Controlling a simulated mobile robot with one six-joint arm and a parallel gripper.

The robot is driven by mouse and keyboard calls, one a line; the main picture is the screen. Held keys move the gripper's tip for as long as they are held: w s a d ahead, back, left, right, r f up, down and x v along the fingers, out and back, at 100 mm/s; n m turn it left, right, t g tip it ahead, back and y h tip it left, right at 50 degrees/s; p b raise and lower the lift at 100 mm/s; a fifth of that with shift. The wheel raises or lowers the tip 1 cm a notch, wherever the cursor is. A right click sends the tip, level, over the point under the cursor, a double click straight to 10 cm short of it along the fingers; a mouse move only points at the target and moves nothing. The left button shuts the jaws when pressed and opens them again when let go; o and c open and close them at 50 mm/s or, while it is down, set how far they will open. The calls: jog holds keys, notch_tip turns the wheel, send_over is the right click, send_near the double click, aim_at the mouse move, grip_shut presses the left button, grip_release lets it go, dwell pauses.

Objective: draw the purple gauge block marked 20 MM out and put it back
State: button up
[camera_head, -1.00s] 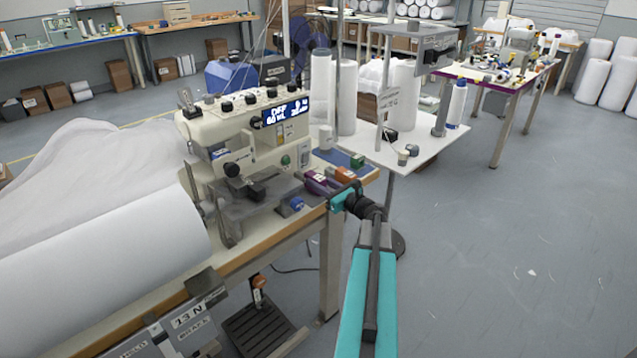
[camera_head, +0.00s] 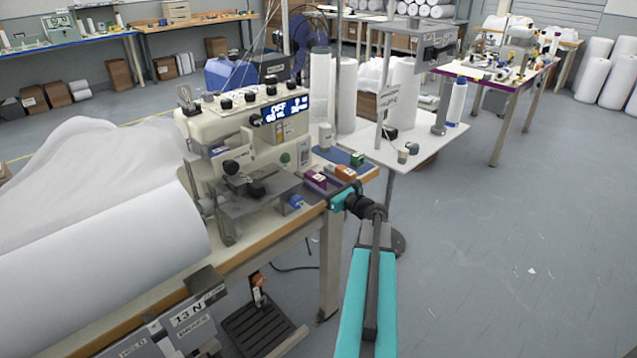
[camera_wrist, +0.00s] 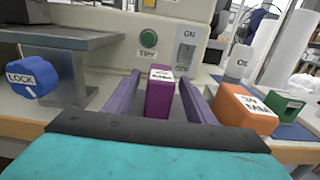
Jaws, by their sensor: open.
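The purple gauge block (camera_wrist: 159,97) stands upright at the machine's foot, with a white label on top whose print is too small to read. It also shows in the head view (camera_head: 316,180). My gripper (camera_wrist: 160,92) is open, with one finger on each side of the purple block and a gap visible on both sides. In the head view my gripper (camera_head: 330,192) reaches in over the table's front edge from the right.
An orange block (camera_wrist: 243,108) and a green block (camera_wrist: 284,107) stand to the right on a blue mat. A blue LOCK knob (camera_wrist: 34,78) sits left, under a grey metal plate (camera_wrist: 62,38). The sewing machine (camera_head: 240,130) rises behind.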

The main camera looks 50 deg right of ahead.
jog(key=shift+s, duration=0.15)
jog(key=s+b, duration=0.1)
jog(key=s, duration=1.2)
jog(key=shift+s+a, duration=0.3)
jog(key=shift+a, duration=0.05)
dwell(0.4)
